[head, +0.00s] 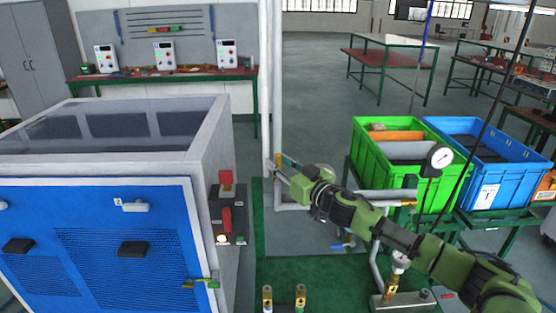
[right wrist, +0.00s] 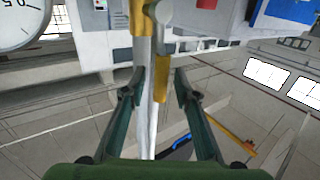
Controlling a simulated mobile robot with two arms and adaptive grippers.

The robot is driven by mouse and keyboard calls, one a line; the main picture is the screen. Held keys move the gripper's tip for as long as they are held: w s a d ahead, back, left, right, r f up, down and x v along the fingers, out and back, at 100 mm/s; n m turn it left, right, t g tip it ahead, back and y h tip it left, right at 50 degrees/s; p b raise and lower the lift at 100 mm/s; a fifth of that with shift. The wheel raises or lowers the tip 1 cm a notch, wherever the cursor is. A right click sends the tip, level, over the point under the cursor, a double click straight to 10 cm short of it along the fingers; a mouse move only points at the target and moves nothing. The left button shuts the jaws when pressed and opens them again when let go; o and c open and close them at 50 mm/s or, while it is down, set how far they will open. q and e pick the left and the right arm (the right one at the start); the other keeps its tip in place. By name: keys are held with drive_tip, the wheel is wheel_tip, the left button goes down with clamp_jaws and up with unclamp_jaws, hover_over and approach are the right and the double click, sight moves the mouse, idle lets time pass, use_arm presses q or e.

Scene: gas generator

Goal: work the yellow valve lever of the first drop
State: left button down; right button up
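The yellow valve lever (right wrist: 162,84) shows in the right wrist view as a short yellow bar beside a pale vertical pipe (right wrist: 146,118). In the head view, a small patch of yellow (head: 288,161) shows by the upright pipe, just past my right gripper (head: 279,172). In the right wrist view, the fingers of my right gripper (right wrist: 160,74) are apart, one on each side of the lever and pipe. I cannot tell whether either finger touches the lever. My left gripper is in neither view.
A blue and grey generator cabinet (head: 115,240) stands at the left, with red switches (head: 226,218) on its side. Green (head: 385,190) and blue (head: 490,165) crates and a pressure gauge (head: 439,157) stand at the right. Lower pipework has a blue lever (head: 344,246). Brass fittings (head: 267,297) stand in front.

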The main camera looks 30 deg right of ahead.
drive_tip(key=shift+w, duration=0.35)
clamp_jaws()
